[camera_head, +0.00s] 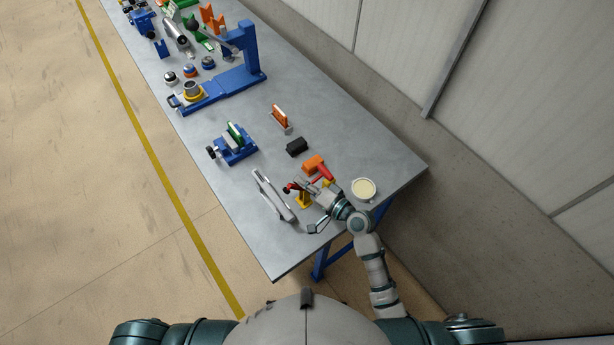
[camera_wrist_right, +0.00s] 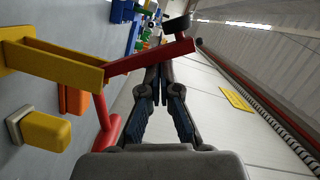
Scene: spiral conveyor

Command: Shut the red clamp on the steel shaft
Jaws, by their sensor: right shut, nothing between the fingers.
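The red clamp is a red arm (camera_wrist_right: 150,57) with a black round tip (camera_wrist_right: 177,23), joined to a yellow bracket (camera_wrist_right: 50,62) in the right wrist view. In the head view its red part (camera_head: 291,187) and yellow base (camera_head: 304,201) stand near the table's front end. I cannot make out the steel shaft for certain. My left gripper is out of view.
Near the clamp are an orange block (camera_head: 312,163), a black block (camera_head: 297,146), a pale round container (camera_head: 364,188) and a grey framed handle (camera_head: 270,193). A blue vise-like device (camera_head: 233,148) and a blue press (camera_head: 237,75) stand farther along the grey table (camera_head: 385,155).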

